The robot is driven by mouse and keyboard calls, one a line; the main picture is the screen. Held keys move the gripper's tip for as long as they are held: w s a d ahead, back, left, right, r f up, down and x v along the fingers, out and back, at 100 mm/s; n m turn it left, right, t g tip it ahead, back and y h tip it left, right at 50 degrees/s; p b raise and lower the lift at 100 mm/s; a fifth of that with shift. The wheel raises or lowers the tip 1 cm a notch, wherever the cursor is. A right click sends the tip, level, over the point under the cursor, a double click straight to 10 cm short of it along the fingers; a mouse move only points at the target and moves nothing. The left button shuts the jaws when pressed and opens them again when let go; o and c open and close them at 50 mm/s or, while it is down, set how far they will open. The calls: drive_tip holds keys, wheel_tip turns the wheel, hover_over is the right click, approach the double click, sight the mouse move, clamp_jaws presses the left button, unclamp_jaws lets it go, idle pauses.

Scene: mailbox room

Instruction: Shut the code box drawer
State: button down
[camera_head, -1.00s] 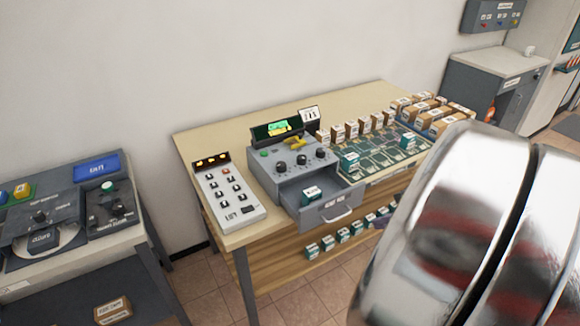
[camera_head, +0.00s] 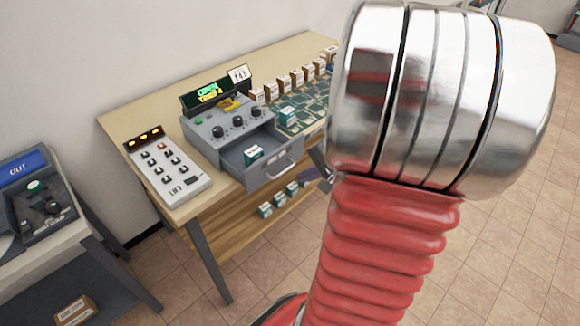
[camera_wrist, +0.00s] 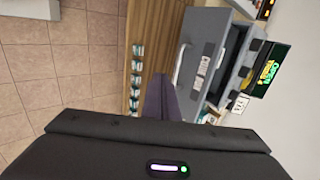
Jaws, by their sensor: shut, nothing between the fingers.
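The grey code box (camera_head: 204,141) stands on the table with its drawer (camera_head: 275,167) pulled out. A small teal-and-white carton (camera_head: 254,153) lies inside the drawer. The drawer front has a pale handle (camera_head: 284,170), which also shows in the wrist view (camera_wrist: 179,64). My gripper (camera_head: 317,178) is just to the right of the drawer front, partly hidden by my arm. In the wrist view my gripper (camera_wrist: 158,82) has its dark fingers together, empty, beside the handle end of the drawer. I cannot tell whether it touches the drawer front.
A keypad panel (camera_head: 168,168) sits left of the code box. Brown cartons (camera_head: 284,83) and a green board (camera_head: 312,98) lie to its right. Several teal cartons (camera_head: 265,210) stand on the wooden shelf below the drawer. Open tiled floor (camera_head: 500,240) is at right.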

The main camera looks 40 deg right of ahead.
drive_tip(key=w, duration=0.1)
drive_tip(key=w+f, duration=0.1)
drive_tip(key=w, duration=0.2)
drive_tip(key=shift+w+a+f, duration=0.1)
drive_tip(key=shift+w+f, duration=0.1)
drive_tip(key=shift+f, duration=0.05)
